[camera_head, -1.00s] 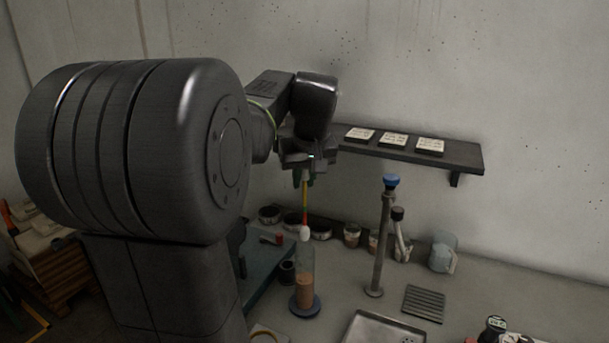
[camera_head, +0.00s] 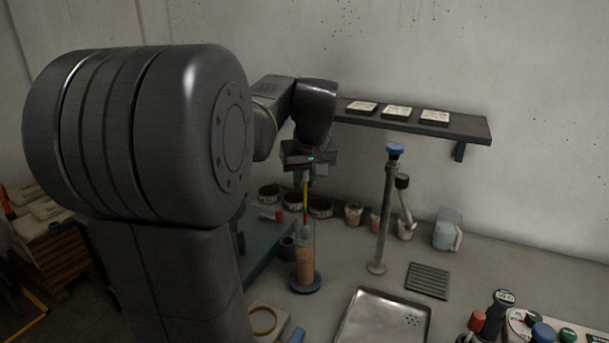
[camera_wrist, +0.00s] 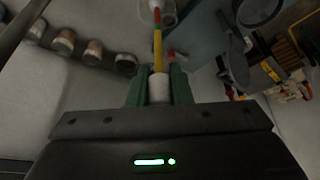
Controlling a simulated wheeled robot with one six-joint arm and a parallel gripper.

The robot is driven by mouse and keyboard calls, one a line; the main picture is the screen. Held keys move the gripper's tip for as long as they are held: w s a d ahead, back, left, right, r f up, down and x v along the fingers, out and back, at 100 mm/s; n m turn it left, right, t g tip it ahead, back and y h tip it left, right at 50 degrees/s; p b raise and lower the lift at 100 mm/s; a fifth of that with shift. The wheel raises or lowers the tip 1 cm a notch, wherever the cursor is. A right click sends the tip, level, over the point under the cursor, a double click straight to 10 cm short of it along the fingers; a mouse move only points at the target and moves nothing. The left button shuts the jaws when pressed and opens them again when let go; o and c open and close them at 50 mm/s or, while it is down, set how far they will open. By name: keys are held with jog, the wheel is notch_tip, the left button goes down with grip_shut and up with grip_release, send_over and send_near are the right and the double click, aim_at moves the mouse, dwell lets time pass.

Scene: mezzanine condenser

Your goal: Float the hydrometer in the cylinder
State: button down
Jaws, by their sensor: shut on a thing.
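The hydrometer (camera_head: 306,203) hangs about upright from my gripper (camera_head: 305,178), with yellow and red bands on its stem and a pale bulb below. In the wrist view my gripper (camera_wrist: 159,88) has its green fingers shut on the pale upper end of the hydrometer (camera_wrist: 158,52). The clear cylinder (camera_head: 305,265), with amber-brown liquid and a round dark-blue base, stands directly below. The bulb overlaps the cylinder's upper part and appears to be inside its mouth. Whether it touches the liquid is unclear. The cylinder's mouth shows at the top of the wrist view (camera_wrist: 165,12).
A metal post with a blue knob (camera_head: 385,210) stands right of the cylinder. Small cups (camera_head: 354,215) and dark round dishes (camera_head: 320,208) line the wall behind. A jug (camera_head: 447,232), a ribbed mat (camera_head: 428,280) and a steel tray (camera_head: 360,315) lie to the right.

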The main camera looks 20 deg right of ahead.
aim_at(306, 207)
jog(key=shift+f+b, duration=2.75)
jog(key=shift+f, duration=1.7)
jog(key=shift+s+a+f+b, duration=0.2)
jog(key=shift+f+b, duration=0.1)
jog(key=shift+f, duration=0.3)
jog(key=c, duration=1.4)
grip_release()
jog(key=shift+f, duration=0.1)
jog(key=shift+o, duration=0.8)
jog(key=v, duration=1.5)
jog(key=shift+w+p, duration=0.2)
jog(key=shift+p, duration=0.1)
jog(key=shift+d, duration=0.1)
jog(key=x, duration=1.2)
jog(key=shift+w+d, duration=0.1)
jog(key=shift+w+f, duration=0.15)
jog(key=shift+f, duration=0.1)
